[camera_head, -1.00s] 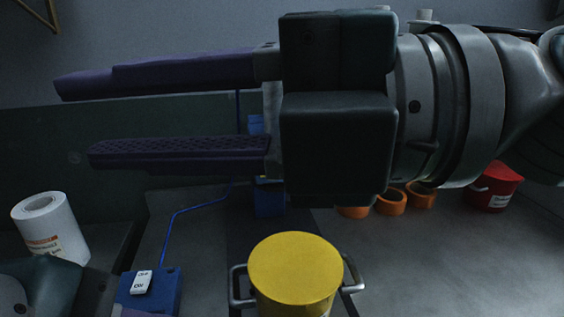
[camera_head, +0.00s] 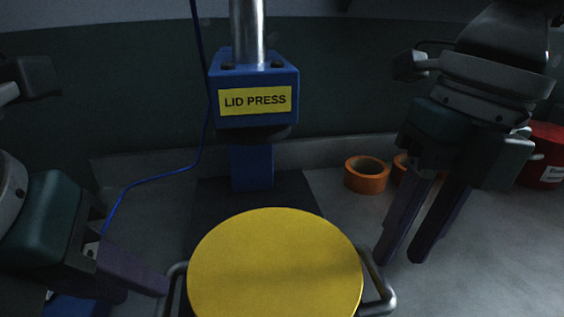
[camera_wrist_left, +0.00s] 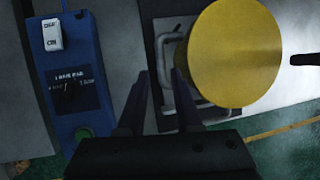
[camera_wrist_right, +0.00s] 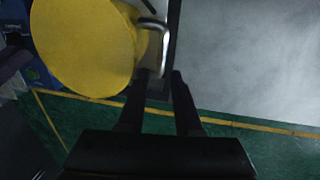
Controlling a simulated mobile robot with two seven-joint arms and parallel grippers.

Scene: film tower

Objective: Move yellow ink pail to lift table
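The yellow ink pail (camera_head: 275,262) stands upright in front of the blue lid press (camera_head: 254,92), with a grey metal handle on each side. Its flat yellow top also shows in the left wrist view (camera_wrist_left: 235,52) and the right wrist view (camera_wrist_right: 82,47). My left gripper (camera_head: 145,288) is beside the left handle. In the left wrist view its fingers (camera_wrist_left: 161,74) are apart, with the handle around their tips; contact cannot be told. My right gripper (camera_head: 402,254) points down beside the right handle. Its fingers (camera_wrist_right: 159,74) are apart near that handle. I cannot identify the lift table.
Orange tape rolls (camera_head: 366,175) and a red pail (camera_head: 543,155) stand at the back right. A blue control box (camera_wrist_left: 70,75) lies left of the pail, with a blue cable running to the press.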

